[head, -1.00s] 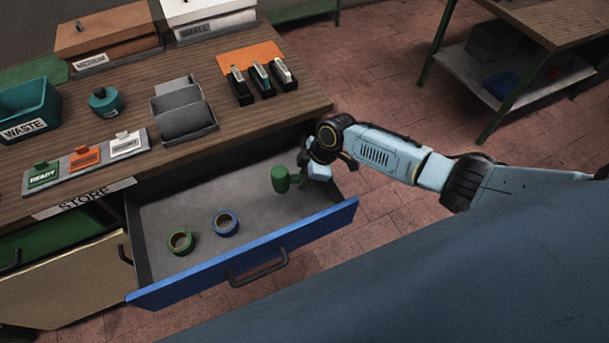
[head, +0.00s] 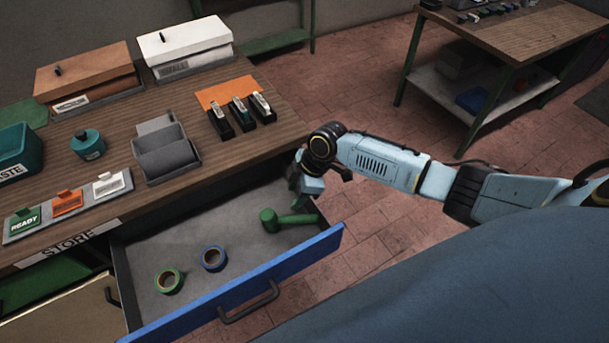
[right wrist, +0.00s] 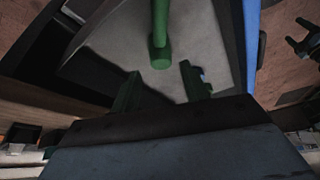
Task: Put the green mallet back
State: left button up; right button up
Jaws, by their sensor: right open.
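The green mallet (head: 283,220) lies in the open drawer (head: 222,228), near its right end. Its head is to the left and its handle points right.
A green tape roll (head: 168,281) and a blue tape roll (head: 213,258) lie in the drawer, left of the mallet. The drawer's blue front (head: 245,283) borders the near side. The worktop (head: 120,150) overhangs the back. The drawer floor between tapes and mallet is clear.

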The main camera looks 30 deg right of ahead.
jog(key=w+v, duration=0.1)
jog(key=v, duration=0.5)
jog(key=shift+s+r, duration=0.3)
jog(key=shift+s, duration=0.25)
